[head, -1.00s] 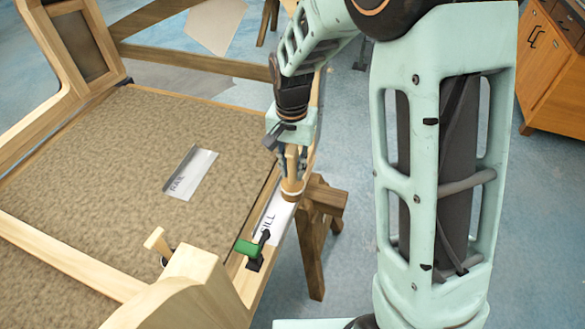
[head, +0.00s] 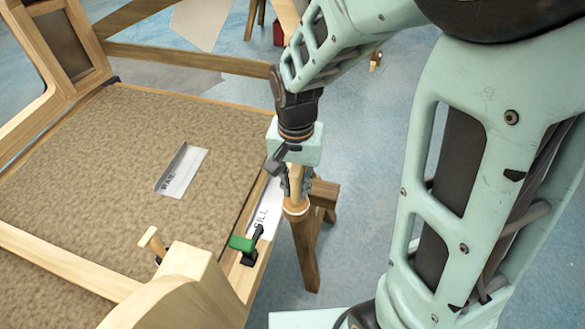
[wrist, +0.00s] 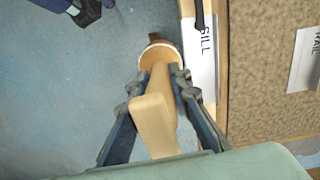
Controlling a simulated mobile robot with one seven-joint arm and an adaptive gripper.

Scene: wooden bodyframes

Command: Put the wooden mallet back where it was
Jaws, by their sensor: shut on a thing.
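My gripper (head: 296,182) points down and is shut on the wooden mallet (head: 296,209). The mallet's rounded, banded lower end hangs below the fingers. In the wrist view, the mallet's pale wood (wrist: 154,115) lies between the two fingers (wrist: 158,88), with its round end beyond them. The mallet is just outside the frame's right edge, beside the white SILL label (head: 264,208). In the wrist view, blue floor shows left of the mallet and the SILL label (wrist: 201,60) lies to its right. Whether the mallet touches anything is unclear.
A green-and-black clamp (head: 241,243) sits on the sill rail near the label. A T-shaped wooden piece (head: 151,238) stands at the panel's near edge. A wooden trestle (head: 322,195) stands behind my gripper.

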